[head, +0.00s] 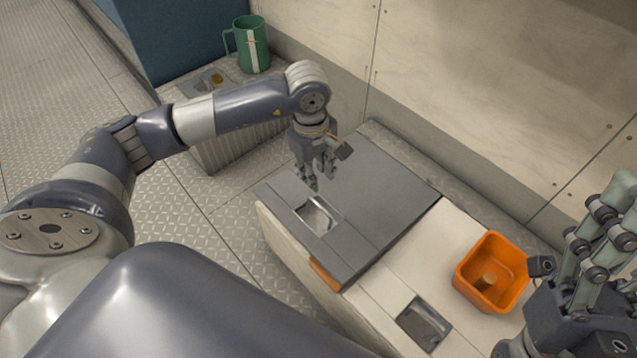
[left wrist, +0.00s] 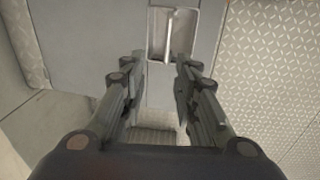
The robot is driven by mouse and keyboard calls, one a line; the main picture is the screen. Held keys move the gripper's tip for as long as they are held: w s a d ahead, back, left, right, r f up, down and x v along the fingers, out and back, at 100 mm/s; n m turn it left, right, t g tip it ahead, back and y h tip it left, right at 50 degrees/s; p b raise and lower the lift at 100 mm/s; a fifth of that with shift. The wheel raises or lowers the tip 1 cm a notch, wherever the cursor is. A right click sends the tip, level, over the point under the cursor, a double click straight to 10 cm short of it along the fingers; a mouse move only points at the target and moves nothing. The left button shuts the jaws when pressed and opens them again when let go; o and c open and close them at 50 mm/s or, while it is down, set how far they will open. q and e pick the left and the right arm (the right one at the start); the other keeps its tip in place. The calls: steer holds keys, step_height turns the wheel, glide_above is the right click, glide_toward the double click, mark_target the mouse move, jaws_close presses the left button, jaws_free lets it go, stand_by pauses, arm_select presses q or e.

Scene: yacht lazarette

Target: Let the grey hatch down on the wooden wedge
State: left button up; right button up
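The grey hatch (head: 385,205) lies low over the white locker box, close to flat. It has a recessed metal pull (head: 318,215) near its left edge. The wooden wedge (head: 325,275) shows as an orange-brown strip under the hatch's near corner; whether the hatch bears on it I cannot tell. My left gripper (head: 315,178) points down just above the hatch, beside the pull. In the left wrist view its fingers (left wrist: 155,85) are spread with nothing held, and the pull (left wrist: 172,35) shows beyond them. My right gripper (head: 600,235) is raised at the right, fingers apart, partly cut off.
An orange bin (head: 493,272) with a small brown thing inside stands on the white locker top (head: 420,255), near a second recessed latch (head: 424,323). A green mug (head: 251,45) stands on a ribbed box behind. A wall rises behind the hatch. The left floor is clear.

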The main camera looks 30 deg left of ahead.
arm_select(q)
steer(key=shift+s+r, duration=0.2)
steer(key=shift+r, duration=2.1)
